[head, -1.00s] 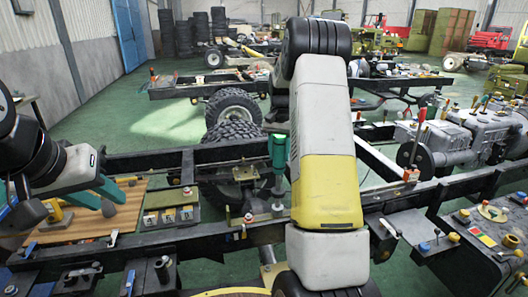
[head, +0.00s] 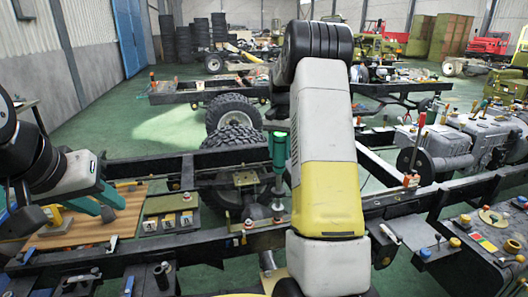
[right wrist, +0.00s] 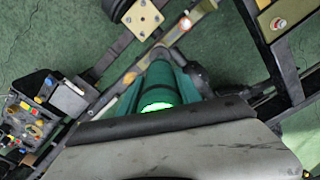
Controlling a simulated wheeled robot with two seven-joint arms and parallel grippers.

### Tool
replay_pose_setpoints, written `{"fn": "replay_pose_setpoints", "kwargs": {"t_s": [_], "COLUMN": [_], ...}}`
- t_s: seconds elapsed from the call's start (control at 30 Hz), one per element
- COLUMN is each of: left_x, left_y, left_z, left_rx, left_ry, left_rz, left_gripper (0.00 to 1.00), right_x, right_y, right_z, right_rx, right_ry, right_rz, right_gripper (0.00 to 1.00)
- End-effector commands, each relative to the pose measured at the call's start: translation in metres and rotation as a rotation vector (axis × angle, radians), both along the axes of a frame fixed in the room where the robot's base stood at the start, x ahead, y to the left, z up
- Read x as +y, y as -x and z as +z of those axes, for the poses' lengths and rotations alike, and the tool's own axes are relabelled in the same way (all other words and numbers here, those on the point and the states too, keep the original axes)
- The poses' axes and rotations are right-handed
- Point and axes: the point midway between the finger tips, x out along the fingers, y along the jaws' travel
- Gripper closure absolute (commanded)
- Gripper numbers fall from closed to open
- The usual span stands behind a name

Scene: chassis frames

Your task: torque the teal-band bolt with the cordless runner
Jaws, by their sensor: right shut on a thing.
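The cordless runner (head: 279,152) is a green upright tool with a lit green ring on its top end. It stands over the near chassis rail, tip down, at a pale metal piece (head: 278,205). A teal band is not discernible there. In the right wrist view, the runner (right wrist: 160,82) lies between the teal fingers of my right gripper (right wrist: 155,88), which is shut on it. In the head view my right arm hides that gripper. My left gripper (head: 60,212) is open and empty above the wooden board (head: 120,222) at the left.
A panel with coloured knobs (head: 485,245) is at the right. An engine block (head: 480,135) stands behind it. Chassis rails cross the front; wheels (head: 232,115) lie beyond.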

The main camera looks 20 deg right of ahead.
Motion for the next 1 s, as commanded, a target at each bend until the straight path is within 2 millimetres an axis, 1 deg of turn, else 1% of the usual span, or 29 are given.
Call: {"fn": "replay_pose_setpoints", "kwargs": {"t_s": [0.17,0.4,0.6,1.0], "left_x": [0.000,0.000,0.000,0.000], "left_y": [0.000,0.000,0.000,0.000], "left_z": [0.000,0.000,0.000,0.000], "left_rx": [0.000,0.000,0.000,0.000], "left_ry": [0.000,0.000,0.000,0.000], "left_rz": [0.000,0.000,0.000,0.000], "left_gripper": [0.67,0.67,0.67,0.67], "right_x": [0.000,0.000,0.000,0.002], "right_y": [-0.001,-0.001,-0.001,0.000], "right_z": [0.010,0.036,0.050,0.050], "right_rx": [-0.004,-0.005,-0.003,-0.002], "right_ry": [0.001,0.001,0.001,0.000], "right_rz": [0.000,0.000,0.000,0.005], "right_gripper": [1.00,1.00,1.00,1.00]}}
